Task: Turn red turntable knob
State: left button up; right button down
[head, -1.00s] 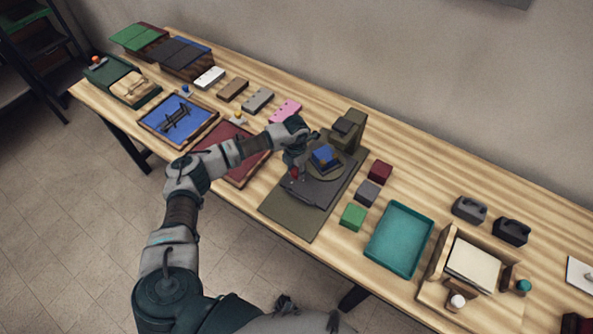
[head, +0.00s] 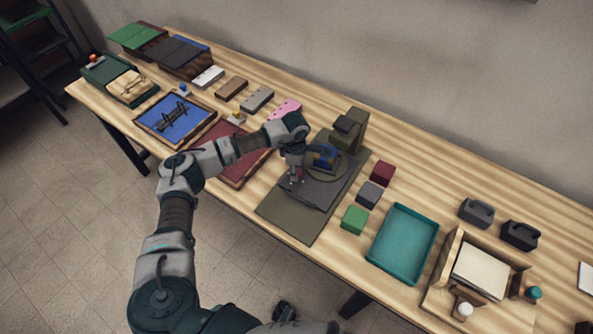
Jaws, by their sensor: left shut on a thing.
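The turntable device (head: 318,192) is a dark grey plate with a round disc on an olive base (head: 285,216), with an upright olive block behind it. A blue block (head: 326,157) sits on the disc, partly covered by my gripper and arm. The small red knob (head: 297,170) is at the left front of the plate, mostly hidden by the gripper. My left gripper (head: 293,180) reaches down over it and is shut on it, as far as the view shows.
Green (head: 354,219), grey (head: 369,195) and dark red (head: 382,173) cubes stand right of the device, beside a teal tray (head: 402,243). A dark red framed board (head: 233,160) lies close on the left, under the forearm. A wooden box (head: 475,268) stands farther right.

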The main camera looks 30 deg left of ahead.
pick_arm(q)
jog(key=shift+w+a+m+b, duration=0.1)
jog(key=shift+m+b, duration=0.1)
jog(key=shift+m, duration=0.4)
jog(key=shift+w+a+m+b, duration=0.1)
jog(key=shift+m+b, duration=0.05)
jog(key=shift+m, duration=0.45)
pick_arm(e)
jog(key=shift+w+a+r, duration=0.1)
jog(key=shift+w+r, duration=0.55)
jog(key=shift+r, duration=0.35)
pick_arm(q)
jog(key=shift+r, duration=0.1)
jog(key=o, duration=1.1)
jog(key=shift+o, duration=0.2)
jog(key=shift+s+a, duration=0.1)
pick_arm(e)
jog(key=shift+a+r, duration=0.1)
jog(key=shift+w, duration=0.1)
pick_arm(q)
notch_tip(320, 180, up, 12)
jog(key=shift+a, duration=0.1)
